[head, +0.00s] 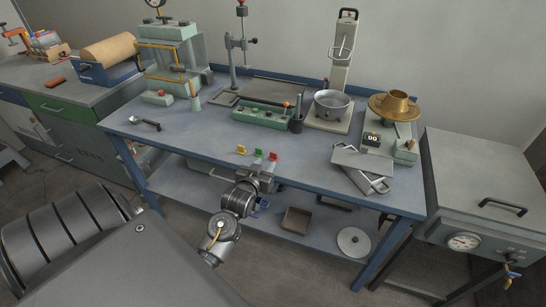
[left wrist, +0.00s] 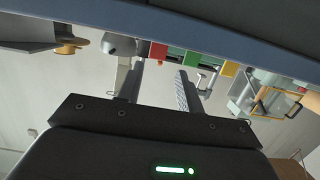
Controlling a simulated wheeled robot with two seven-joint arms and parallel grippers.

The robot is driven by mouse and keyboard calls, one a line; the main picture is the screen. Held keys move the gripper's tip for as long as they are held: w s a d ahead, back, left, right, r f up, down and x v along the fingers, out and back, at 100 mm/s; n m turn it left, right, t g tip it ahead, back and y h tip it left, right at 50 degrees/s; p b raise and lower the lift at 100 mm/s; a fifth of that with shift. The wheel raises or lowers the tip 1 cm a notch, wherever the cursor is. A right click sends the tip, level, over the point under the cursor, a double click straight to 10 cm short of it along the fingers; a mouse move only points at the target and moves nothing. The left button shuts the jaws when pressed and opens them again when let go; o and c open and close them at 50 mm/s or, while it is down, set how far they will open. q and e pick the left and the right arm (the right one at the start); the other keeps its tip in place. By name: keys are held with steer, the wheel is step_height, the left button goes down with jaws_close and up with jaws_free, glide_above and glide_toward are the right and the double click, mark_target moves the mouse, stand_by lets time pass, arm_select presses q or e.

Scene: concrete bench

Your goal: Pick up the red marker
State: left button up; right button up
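The red marker (head: 273,156) is a small red block-like piece near the front edge of the bench, right of a green one (head: 258,153) and a yellow one (head: 241,150). My left gripper (head: 264,172) is at the bench's front edge, just below the markers in the head view. In the left wrist view, which looks upside down, its two fingers (left wrist: 160,82) are apart with nothing between them. The red marker (left wrist: 158,52) shows beyond the fingertips, between their lines. Its lower part is hidden. My right gripper is not in view.
The blue bench (head: 190,133) has a lower shelf holding a brown bin (head: 297,220) and a round disc (head: 353,242). A green block fixture (head: 262,114) stands behind the markers. Metal plates (head: 362,165) lie to the right.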

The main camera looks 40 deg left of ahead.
mark_target(273, 155)
arm_select(q)
steer(key=x, duration=0.4)
steer(key=shift+w+a+f, duration=0.1)
steer(key=shift+w+f, duration=0.05)
steer(key=shift+w, duration=0.15)
steer(key=shift+p+x, duration=0.6)
steer(key=shift+x, duration=1.95)
steer(key=c, duration=0.7)
